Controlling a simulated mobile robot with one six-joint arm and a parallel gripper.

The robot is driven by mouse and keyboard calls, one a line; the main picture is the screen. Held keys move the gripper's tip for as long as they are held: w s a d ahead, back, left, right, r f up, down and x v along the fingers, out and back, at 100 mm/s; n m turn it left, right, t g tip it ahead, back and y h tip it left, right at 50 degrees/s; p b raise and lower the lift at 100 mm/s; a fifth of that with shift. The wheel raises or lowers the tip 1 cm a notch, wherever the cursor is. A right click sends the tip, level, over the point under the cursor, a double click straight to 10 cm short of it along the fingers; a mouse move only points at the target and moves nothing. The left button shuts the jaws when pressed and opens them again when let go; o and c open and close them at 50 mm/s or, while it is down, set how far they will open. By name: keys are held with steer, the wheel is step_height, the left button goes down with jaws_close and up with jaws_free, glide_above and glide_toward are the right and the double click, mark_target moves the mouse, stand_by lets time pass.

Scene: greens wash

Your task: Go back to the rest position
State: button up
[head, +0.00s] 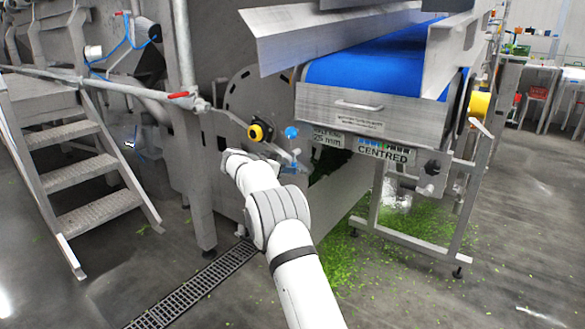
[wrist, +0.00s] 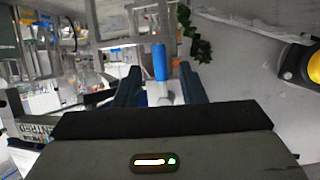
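My gripper (wrist: 160,72) shows in the wrist view with its two dark fingers apart, and it is open. A blue cylindrical piece (wrist: 160,62) on a pale stem shows in the gap, with space on both sides of it. I cannot tell whether it is between the fingers or beyond them. In the head view my white arm reaches up to the machine's side, below a blue round knob (head: 291,132). The rest position is not marked in either view.
A yellow-and-black knob (head: 258,131) is close to my wrist; a yellow knob (wrist: 315,66) shows at the wrist view's right edge. The blue conveyor (head: 375,62) is to the right, metal steps (head: 85,165) to the left. Green leaves (head: 350,245) litter the floor. Open floor lies lower right.

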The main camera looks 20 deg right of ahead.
steer(key=shift+s+a+r, duration=0.2)
steer(key=shift+s+a, duration=0.05)
steer(key=shift+a, duration=0.2)
steer(key=s+a+r+n+g+y+p, duration=0.25)
steer(key=s+r+n+y+p, duration=0.4)
steer(key=s+r+p, duration=1.4)
steer(key=s+a+r+n+y+p, duration=0.1)
steer(key=s+a+r+n+p, duration=0.1)
steer(key=s, duration=0.9)
steer(key=s+a+r+n+y+p, duration=0.2)
steer(key=s+p, duration=0.3)
steer(key=s, duration=0.6)
steer(key=s+a+r+n+y+p, duration=0.2)
steer(key=s+r+p, duration=0.2)
steer(key=s, duration=0.8)
steer(key=shift+a+r+g, duration=0.2)
steer(key=shift+r+g, duration=0.05)
steer(key=shift+g, duration=0.2)
steer(key=shift+s+y, duration=0.1)
steer(key=shift+y, duration=0.15)
